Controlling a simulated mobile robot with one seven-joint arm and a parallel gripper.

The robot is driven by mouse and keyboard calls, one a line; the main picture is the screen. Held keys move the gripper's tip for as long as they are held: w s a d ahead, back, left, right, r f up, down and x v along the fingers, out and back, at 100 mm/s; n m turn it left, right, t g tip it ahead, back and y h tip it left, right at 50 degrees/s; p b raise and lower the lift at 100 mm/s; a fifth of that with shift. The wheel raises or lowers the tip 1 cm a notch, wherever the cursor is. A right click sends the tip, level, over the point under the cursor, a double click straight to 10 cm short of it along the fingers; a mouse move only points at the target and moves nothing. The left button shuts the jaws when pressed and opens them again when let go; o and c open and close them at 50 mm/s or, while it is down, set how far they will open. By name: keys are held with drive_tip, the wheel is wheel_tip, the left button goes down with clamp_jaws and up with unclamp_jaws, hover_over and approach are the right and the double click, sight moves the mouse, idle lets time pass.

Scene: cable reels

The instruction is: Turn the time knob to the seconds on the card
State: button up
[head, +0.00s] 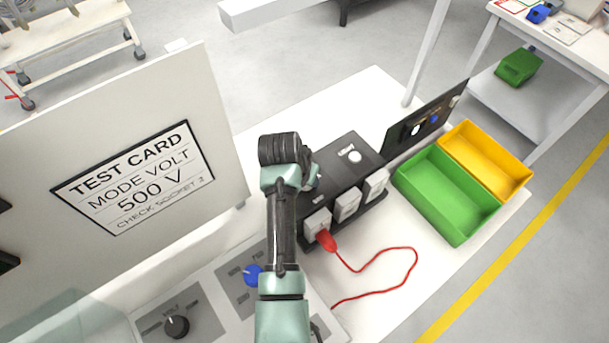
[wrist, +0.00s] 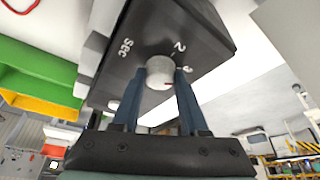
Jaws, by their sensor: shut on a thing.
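The time knob (wrist: 158,66) is a pale round knob on a dark panel marked "sec", with a "2" and another partly hidden mark beside it. A small red mark shows at its lower right edge. My gripper (wrist: 160,78) has its two blue fingers closed on either side of the knob. In the head view my arm hides the knob and fingertips at the black box (head: 345,158). The test card (head: 138,178) on the white board reads "MODE VOLT", "500 V" and "CHECK SOCKET 2"; I see no seconds on it.
A blue knob (head: 253,275) and a black knob (head: 177,327) sit on the grey panel below. A red plug (head: 326,240) with a red cable is at the box's white sockets. Green (head: 450,232) and yellow (head: 510,188) bins stand to the right.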

clamp_jaws()
drive_tip(key=shift+d+r+n+y+p, duration=0.1)
drive_tip(key=shift+n+y+p, duration=0.4)
drive_tip(key=shift+n, duration=0.5)
drive_tip(key=n+y+p, duration=0.1)
drive_tip(key=n, duration=0.2)
drive_tip(key=shift+d+n, duration=0.1)
drive_tip(key=shift+n, duration=0.2)
drive_tip(key=n+y, duration=0.1)
drive_tip(key=n, duration=0.3)
drive_tip(key=shift+d+y, duration=0.1)
drive_tip(key=shift+y, duration=0.2)
drive_tip(key=shift+w+n+y+b, duration=0.1)
drive_tip(key=shift+n+y+b, duration=0.35)
drive_tip(key=shift+n, duration=0.65)
drive_tip(key=shift+g, duration=0.3)
